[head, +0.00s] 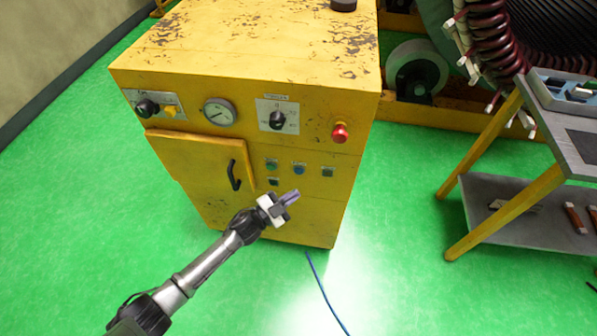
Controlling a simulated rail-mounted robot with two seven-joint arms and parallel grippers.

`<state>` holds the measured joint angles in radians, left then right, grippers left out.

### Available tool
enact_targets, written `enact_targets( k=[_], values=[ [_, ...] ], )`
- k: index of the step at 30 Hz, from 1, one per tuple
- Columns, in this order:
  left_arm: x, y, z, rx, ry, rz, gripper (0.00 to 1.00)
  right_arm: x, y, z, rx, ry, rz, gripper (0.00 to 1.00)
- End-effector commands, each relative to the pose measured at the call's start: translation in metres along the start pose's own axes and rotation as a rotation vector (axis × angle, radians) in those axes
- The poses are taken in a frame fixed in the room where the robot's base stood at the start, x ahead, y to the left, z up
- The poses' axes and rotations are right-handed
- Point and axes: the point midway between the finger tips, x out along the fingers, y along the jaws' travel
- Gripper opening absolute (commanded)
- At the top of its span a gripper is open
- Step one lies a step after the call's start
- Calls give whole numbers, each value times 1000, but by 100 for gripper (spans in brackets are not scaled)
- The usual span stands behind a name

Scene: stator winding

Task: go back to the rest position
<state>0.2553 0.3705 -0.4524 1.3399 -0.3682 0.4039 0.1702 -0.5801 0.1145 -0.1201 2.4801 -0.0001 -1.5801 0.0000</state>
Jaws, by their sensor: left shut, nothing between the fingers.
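My left gripper (289,198) is in the head view, in front of the lower right part of a yellow control cabinet (240,75). Its arm comes in from the lower left. The fingers are shut with nothing between them and point up and to the right, below the small push buttons (299,169). I cannot tell whether the fingers touch the cabinet. My right gripper is not in view.
The cabinet front has a black rotary knob (278,120), a gauge (219,112), a red button (340,132) and a door handle (233,175). A work table (570,128) with a lower shelf stands at right. A blue cable (324,292) lies on the open green floor (400,260).

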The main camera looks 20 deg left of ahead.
Motion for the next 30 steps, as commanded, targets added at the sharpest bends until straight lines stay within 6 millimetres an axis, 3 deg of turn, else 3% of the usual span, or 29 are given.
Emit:
enact_targets(
  k=[11, 14, 19, 22, 26, 30],
  values=[
    [0, 0, 2, 13, -12, -2, 0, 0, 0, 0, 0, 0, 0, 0],
    [-1, -3, 15, 27, -91, -14, 0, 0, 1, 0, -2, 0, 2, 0],
    [-10, -12, 57, 34, -382, -63, 0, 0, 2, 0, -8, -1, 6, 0],
    [-16, -22, 66, 22, -556, -101, 0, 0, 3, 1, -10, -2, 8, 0],
    [-24, -40, 58, -15, -747, -152, 0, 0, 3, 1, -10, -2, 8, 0],
    [-33, -58, 26, -91, -911, -198, 0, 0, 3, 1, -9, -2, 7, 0]
  ],
)
